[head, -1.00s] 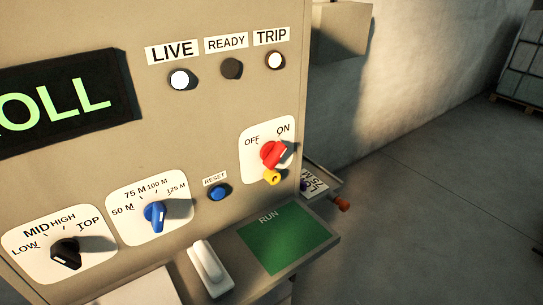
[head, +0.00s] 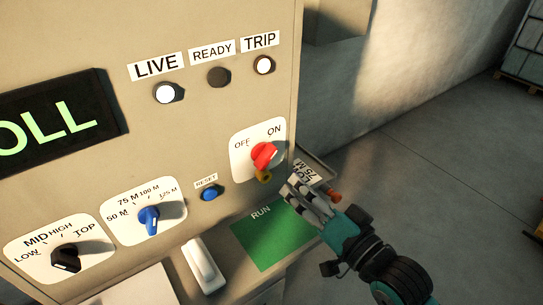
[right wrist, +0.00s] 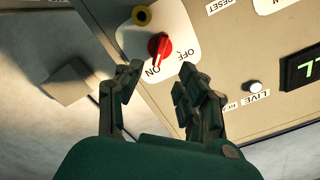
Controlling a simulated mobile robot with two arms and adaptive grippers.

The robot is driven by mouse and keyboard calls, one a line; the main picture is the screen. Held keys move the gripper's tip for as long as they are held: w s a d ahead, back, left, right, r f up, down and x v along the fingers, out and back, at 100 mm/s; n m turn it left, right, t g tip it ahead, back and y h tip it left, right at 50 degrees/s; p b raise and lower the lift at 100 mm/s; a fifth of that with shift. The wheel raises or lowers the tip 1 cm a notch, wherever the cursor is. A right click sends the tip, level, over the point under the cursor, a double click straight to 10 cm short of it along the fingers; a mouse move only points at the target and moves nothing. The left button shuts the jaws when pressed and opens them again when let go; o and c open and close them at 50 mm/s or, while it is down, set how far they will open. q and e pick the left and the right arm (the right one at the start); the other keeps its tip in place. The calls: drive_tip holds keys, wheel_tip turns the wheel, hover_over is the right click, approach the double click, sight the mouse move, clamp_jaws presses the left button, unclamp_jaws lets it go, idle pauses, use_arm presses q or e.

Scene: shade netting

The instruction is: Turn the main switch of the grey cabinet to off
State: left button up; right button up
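The main switch is a red knob (head: 264,155) on a white plate marked OFF and ON, on the right side of the grey cabinet (head: 210,110). Its white mark points toward ON. A yellow ring-like part (head: 264,176) sits just below the knob. My right gripper (head: 298,190) is below and right of the knob, apart from it. In the right wrist view the gripper (right wrist: 158,72) is open and empty, with the red knob (right wrist: 159,46) ahead between and beyond its fingertips. My left gripper is not in view.
A blue selector (head: 149,218), a black selector (head: 66,257) and a blue reset button (head: 210,193) are on the panel's lower part. A ledge with a green RUN area (head: 262,240) juts out below. The LIVE lamp (head: 165,93) and TRIP lamp (head: 264,65) look white. Open floor lies at right.

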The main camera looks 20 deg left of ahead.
sight(270, 161)
drive_tip(key=p+x, duration=0.2)
drive_tip(key=x, duration=0.7)
drive_tip(key=shift+w+a, duration=0.3)
drive_tip(key=shift+a, duration=0.15)
clamp_jaws()
